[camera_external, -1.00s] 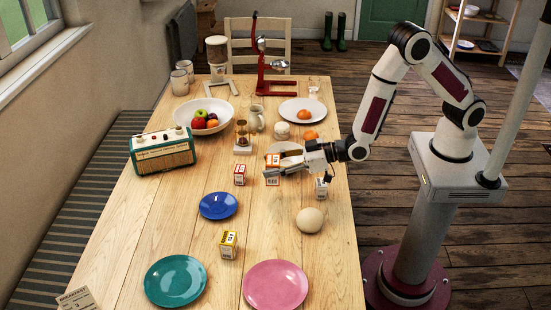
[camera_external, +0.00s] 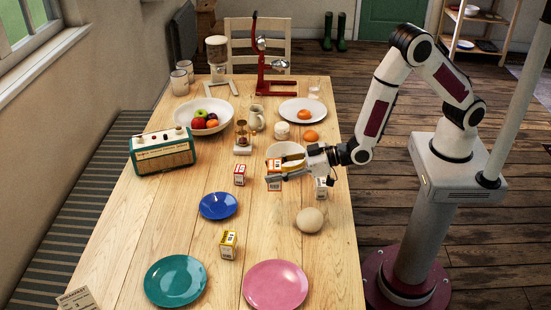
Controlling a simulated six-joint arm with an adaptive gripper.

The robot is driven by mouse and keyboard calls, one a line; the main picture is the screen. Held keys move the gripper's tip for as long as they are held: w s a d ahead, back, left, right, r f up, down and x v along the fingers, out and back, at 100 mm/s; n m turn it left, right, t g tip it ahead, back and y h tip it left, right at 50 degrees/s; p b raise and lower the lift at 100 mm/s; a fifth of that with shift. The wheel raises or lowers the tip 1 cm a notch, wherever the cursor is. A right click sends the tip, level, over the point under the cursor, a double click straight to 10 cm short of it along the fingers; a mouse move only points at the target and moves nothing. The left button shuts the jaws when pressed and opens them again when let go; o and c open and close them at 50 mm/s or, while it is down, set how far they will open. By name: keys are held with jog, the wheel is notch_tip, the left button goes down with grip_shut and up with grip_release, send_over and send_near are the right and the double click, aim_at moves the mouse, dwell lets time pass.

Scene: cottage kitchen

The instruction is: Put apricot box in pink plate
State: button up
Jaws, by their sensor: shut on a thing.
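An orange-and-white small box (camera_external: 274,187), which looks like the apricot box, is upright near the middle of the table. My gripper (camera_external: 274,178) is shut on it from the right, and its fingers hide the box's middle. I cannot tell whether the box touches the table. The pink plate (camera_external: 275,285) lies empty at the table's front, well in front of the gripper.
A red-and-white box (camera_external: 239,175), a white box (camera_external: 321,188) and a yellow box (camera_external: 228,245) stand nearby. A bowl (camera_external: 286,150) is behind the gripper.

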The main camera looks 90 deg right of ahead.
jog(key=s+a+n+y, duration=0.2)
jog(key=a+n+y, duration=0.1)
jog(key=a, duration=1.8)
jog(key=r+n+g+y, duration=0.1)
jog(key=r+y, duration=0.1)
send_over(275, 288)
jog(key=shift+f, duration=0.4)
jog(key=shift+d+f, duration=0.1)
notch_tip(275, 288, down, 6)
jog(key=shift+f, duration=1.9)
jog(key=shift+f, duration=0.15)
